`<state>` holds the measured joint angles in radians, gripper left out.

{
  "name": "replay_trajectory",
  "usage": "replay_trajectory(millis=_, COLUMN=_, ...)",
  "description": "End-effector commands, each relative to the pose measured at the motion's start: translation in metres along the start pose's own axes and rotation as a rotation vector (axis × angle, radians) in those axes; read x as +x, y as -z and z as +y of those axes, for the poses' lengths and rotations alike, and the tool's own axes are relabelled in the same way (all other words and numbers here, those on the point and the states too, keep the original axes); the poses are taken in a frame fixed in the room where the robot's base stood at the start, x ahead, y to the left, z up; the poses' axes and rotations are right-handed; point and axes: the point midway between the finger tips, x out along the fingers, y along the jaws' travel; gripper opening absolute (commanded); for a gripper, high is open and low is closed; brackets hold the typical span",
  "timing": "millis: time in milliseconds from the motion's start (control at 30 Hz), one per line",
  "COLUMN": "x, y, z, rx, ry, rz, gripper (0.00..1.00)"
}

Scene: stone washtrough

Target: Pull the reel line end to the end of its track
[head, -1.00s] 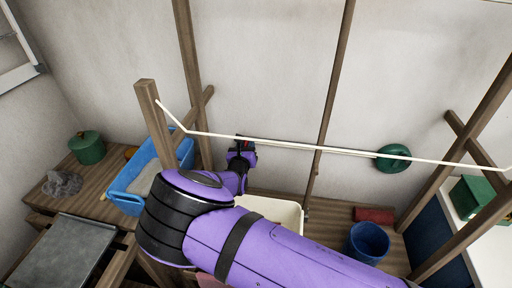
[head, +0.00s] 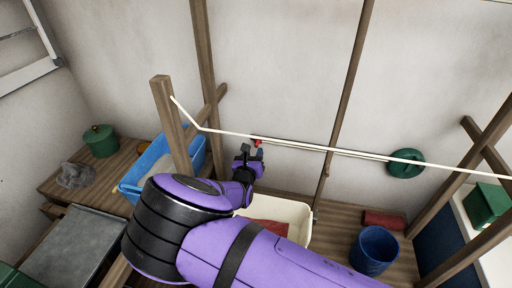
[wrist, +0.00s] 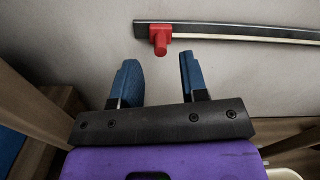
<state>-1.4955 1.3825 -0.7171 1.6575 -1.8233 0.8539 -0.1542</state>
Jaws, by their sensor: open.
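The red line end (head: 258,142) is a small knob on the far wall. In the wrist view the red knob (wrist: 160,38) hangs at the left end of a dark straight track (wrist: 240,33) with a pale lower edge, which runs off to the right. The green round reel (head: 406,163) is on the wall at the right. My gripper (head: 253,154) is just below the knob in the head view. In the wrist view my gripper (wrist: 157,78) has its two blue fingers apart and empty. The knob is beyond the fingertips, roughly centred between them, with a visible gap.
A white cord (head: 290,145) stretches across from a wooden post (head: 168,120) at the left. Below are a blue basin (head: 150,168), a cream tub (head: 300,222), a blue bucket (head: 373,250) and a green pot (head: 100,141). Wooden posts stand at the right.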

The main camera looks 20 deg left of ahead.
Motion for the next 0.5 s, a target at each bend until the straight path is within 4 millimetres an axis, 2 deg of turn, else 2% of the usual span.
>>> replay_trajectory(millis=100, x=-0.024, y=0.0, z=0.001, rx=0.001, ry=-0.001, rz=0.001, gripper=0.4)
replay_trajectory(millis=200, x=-0.038, y=0.0, z=0.0, rx=0.0, ry=0.001, rz=0.0, gripper=0.4)
replay_trajectory(millis=333, x=-0.051, y=0.0, z=0.0, rx=-0.001, ry=0.0, rz=0.001, gripper=0.4)
replay_trajectory(millis=500, x=-0.058, y=0.0, z=0.0, rx=0.0, ry=0.001, rz=0.0, gripper=0.4)
